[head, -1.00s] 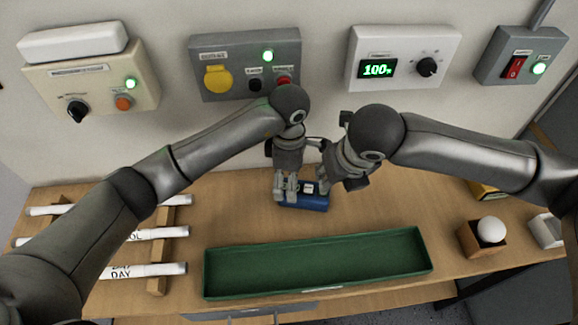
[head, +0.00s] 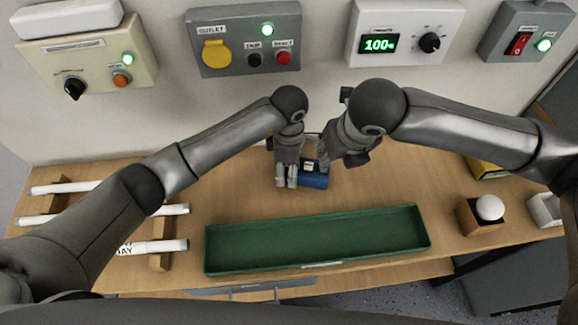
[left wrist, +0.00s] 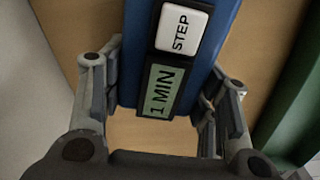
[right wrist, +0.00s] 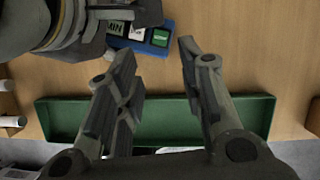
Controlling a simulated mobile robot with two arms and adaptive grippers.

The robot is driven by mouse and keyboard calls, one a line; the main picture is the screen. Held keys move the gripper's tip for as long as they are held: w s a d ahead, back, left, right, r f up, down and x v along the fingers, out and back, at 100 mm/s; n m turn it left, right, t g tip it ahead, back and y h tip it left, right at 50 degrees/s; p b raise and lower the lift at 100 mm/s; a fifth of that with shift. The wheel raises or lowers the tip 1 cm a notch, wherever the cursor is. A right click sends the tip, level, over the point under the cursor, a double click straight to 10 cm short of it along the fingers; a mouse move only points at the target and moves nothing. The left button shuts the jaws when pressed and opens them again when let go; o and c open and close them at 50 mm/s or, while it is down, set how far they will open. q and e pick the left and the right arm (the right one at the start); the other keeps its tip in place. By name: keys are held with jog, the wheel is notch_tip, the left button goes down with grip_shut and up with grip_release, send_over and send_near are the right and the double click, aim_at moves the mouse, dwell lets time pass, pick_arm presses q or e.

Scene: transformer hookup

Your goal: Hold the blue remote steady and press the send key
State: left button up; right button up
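The blue remote (head: 316,181) lies just above or on the wooden table behind the green tray. My left gripper (head: 287,180) is at its left end. In the left wrist view the fingers (left wrist: 160,105) sit close against both sides of the remote (left wrist: 226,30), with its "1 MIN" display (left wrist: 160,90) and white STEP key (left wrist: 181,28) facing up. My right gripper (head: 326,160) is near the remote's right end. In the right wrist view its fingers (right wrist: 158,75) are apart and empty, and the remote's green key (right wrist: 160,38) shows beyond them; its label is unreadable.
The green tray (head: 318,266) lies in front, apparently empty. White labelled tubes (head: 150,247) rest on a rack at left. A white ball (head: 489,207) sits on a wooden block at right. Control boxes, including the outlet box (head: 245,40), line the wall behind.

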pick_arm(q)
jog(key=c, duration=0.5)
jog(key=shift+o, duration=0.2)
pick_arm(e)
grip_shut()
dwell(0.6)
